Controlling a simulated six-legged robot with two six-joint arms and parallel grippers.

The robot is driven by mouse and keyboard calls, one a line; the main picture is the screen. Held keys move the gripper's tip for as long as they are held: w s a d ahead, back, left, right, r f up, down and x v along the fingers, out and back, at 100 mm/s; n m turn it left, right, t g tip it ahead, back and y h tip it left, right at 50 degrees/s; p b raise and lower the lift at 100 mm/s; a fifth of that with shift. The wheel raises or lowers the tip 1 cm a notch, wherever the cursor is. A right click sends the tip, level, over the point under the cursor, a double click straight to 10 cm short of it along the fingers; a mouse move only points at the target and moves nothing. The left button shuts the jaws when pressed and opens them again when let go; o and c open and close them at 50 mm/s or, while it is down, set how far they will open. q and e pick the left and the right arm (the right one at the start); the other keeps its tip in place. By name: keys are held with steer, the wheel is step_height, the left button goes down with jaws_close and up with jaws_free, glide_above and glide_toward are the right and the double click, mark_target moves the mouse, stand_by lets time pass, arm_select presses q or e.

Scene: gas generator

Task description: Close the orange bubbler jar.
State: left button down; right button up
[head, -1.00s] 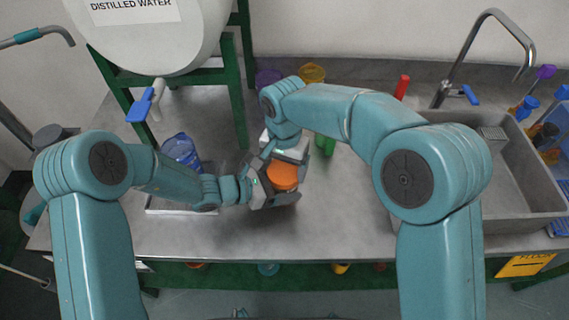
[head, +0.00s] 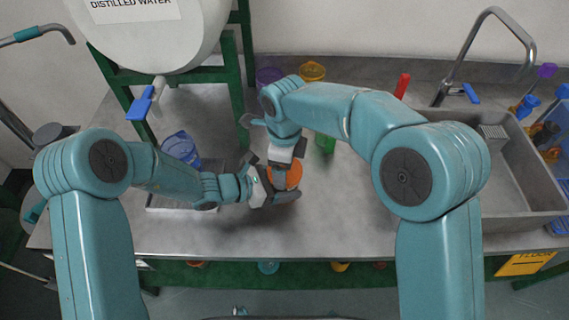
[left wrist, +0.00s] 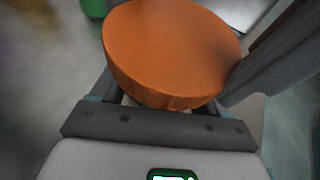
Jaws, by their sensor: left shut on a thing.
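The orange bubbler jar's round orange lid (head: 293,176) shows in the head view near the middle of the counter. It fills the upper middle of the left wrist view (left wrist: 170,50), where only a small pale patch of the jar shows beneath it. My left gripper (head: 276,193) comes in from the left, shut on the jar below the lid. My right gripper (head: 281,172) is above the lid from behind, with a dark finger across the lid's left side. Its other finger is hidden, so I cannot tell its opening or grip.
Green (head: 325,143), purple (head: 268,76) and yellow (head: 312,72) containers stand behind. A sink (head: 515,190) is at right. The front counter is mostly clear.

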steer(key=o, duration=1)
steer(key=shift+c, duration=0.2)
steer(key=shift+r, duration=0.15)
steer(key=shift+r, duration=2.15)
